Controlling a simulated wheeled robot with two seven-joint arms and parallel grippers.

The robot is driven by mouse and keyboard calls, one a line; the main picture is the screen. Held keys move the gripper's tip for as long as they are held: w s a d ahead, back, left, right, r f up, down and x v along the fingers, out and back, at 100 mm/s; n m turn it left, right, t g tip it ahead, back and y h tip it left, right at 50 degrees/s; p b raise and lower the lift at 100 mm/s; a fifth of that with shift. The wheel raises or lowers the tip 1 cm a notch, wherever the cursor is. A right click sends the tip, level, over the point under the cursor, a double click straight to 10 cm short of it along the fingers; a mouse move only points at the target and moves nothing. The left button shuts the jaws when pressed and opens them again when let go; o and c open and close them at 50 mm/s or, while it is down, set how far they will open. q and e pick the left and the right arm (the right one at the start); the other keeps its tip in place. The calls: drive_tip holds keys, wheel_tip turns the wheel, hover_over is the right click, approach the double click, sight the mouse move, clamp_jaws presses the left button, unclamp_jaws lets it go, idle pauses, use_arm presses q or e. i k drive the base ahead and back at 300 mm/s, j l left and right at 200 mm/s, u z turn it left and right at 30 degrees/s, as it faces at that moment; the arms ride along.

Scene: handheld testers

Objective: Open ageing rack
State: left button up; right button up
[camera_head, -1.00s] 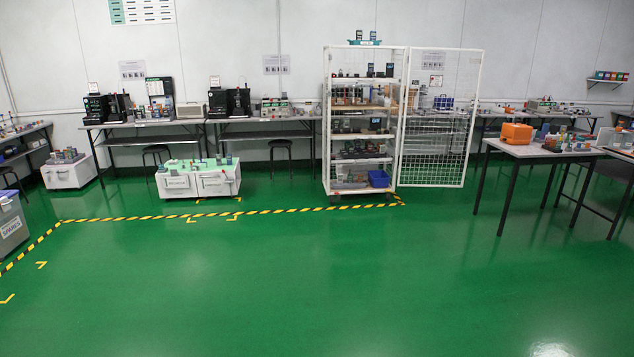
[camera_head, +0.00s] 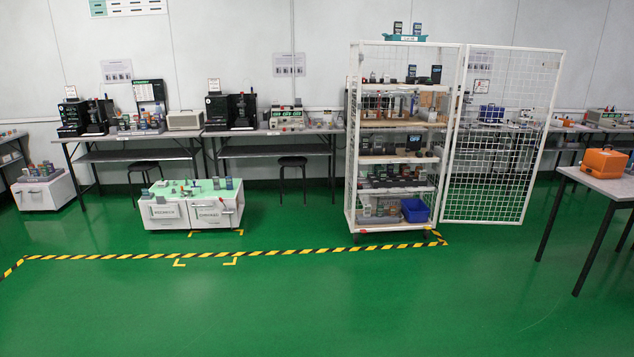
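The ageing rack (camera_head: 352,150) is a white wire-mesh cage on castors, right of the middle in the head view. Its shelves hold several dark testers and small parts, with a blue bin (camera_head: 415,210) on the lowest shelf. Its mesh door (camera_head: 495,165) is hinged at the rack's right front and stands swung out to the right, so the shelves show from the front. A teal tray (camera_head: 404,38) with testers sits on top. Neither of my grippers is in view.
A low white cabinet (camera_head: 190,217) stands left of the rack. Benches (camera_head: 265,133) with equipment line the back wall. A table (camera_head: 597,183) with an orange case (camera_head: 604,163) is at right. Yellow-black floor tape (camera_head: 300,251) runs before the rack. The green floor (camera_head: 300,310) in front is clear.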

sight(395, 184)
drive_tip(key=i, duration=2.35)
drive_tip(key=i+z, duration=0.15)
drive_tip(key=i, duration=0.45)
drive_tip(key=i+z, duration=0.1)
drive_tip(key=i, duration=0.5)
drive_tip(key=i+j+z, duration=0.15)
drive_tip(key=i, duration=0.4)
drive_tip(key=i+j+z, duration=0.1)
drive_tip(key=i, duration=0.5)
